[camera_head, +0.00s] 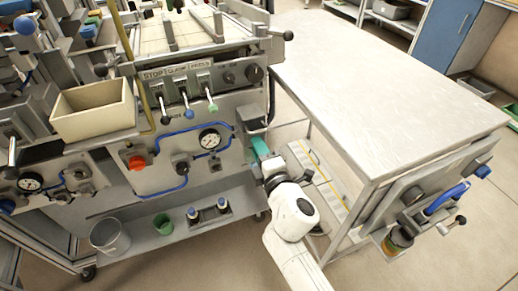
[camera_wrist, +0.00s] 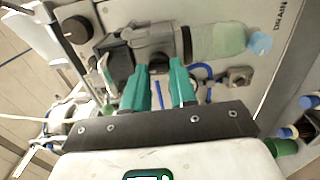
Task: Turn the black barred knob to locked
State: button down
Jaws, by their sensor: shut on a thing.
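My gripper (camera_head: 261,150) reaches the right end of the machine's front, just below a grey block (camera_head: 250,113). In the wrist view, the two teal fingers of my gripper (camera_wrist: 159,72) point at the panel and stand slightly apart. They are shut on a dark part between their tips, which looks like the black barred knob (camera_wrist: 158,67). The fingers hide most of it, so its bar's angle and any locked mark cannot be read. In the head view my gripper and arm cover this spot.
A pale green bottle with a blue cap (camera_wrist: 222,42) is close beside the fingers. A steel table (camera_head: 390,75) stands right of my arm. A bucket (camera_head: 110,236) and a green cup (camera_head: 162,223) stand on the lower shelf.

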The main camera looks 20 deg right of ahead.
jog(key=shift+f, duration=0.1)
jog(key=c, duration=0.9)
grip_release()
jog(key=shift+s, duration=0.1)
jog(key=s, duration=1)
jog(key=shift+s+b, duration=0.35)
